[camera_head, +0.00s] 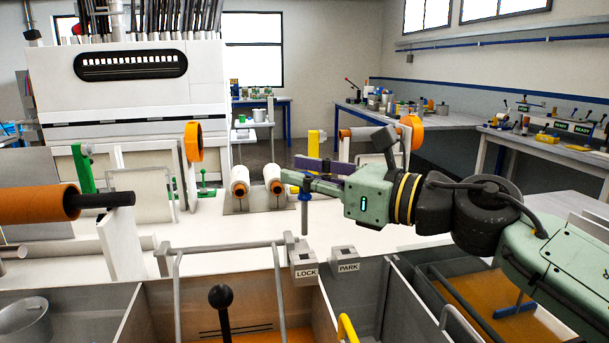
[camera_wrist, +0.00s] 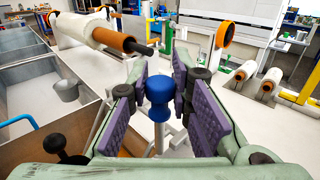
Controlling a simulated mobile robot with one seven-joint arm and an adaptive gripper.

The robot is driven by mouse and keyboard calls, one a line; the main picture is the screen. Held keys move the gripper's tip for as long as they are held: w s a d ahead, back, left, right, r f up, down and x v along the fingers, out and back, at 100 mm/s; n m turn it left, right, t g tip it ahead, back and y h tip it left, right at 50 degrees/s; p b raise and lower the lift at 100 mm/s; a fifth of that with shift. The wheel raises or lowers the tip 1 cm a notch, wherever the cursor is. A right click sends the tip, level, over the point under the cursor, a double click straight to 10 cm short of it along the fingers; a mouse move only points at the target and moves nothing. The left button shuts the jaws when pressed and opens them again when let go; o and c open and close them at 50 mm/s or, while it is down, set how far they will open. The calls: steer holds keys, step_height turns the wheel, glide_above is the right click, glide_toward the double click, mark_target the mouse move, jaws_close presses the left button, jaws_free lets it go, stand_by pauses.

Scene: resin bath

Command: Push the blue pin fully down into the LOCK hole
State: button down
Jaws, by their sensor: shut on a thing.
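The pin (camera_head: 304,198) has a blue head and a pale grey shaft. It hangs upright below the tips of my gripper (camera_head: 304,182), which is shut on its head. In the wrist view the blue head of the pin (camera_wrist: 158,87) sits between the purple-padded fingers of my gripper (camera_wrist: 158,97). The grey LOCK block (camera_head: 305,266) is directly below the pin in the head view. The grey PARK block (camera_head: 345,262) stands just right of LOCK.
A metal bar (camera_head: 225,246) runs left from the LOCK block. Open tanks lie in front, with a black-knobbed lever (camera_head: 222,297) and a yellow handle (camera_head: 346,328). White rollers (camera_head: 240,182) stand behind the pin. An orange roll (camera_head: 40,205) is at the left.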

mark_target(305, 234)
steer(key=shift+f+b, duration=1.05)
steer(key=shift+f, duration=0.35)
steer(key=shift+b, duration=0.9)
stand_by(0.8)
steer(key=shift+f+b, duration=2.5)
steer(key=shift+f, duration=0.1)
steer(key=c, duration=1.4)
jaws_free()
steer(key=shift+o, duration=0.2)
steer(key=v, duration=1.2)
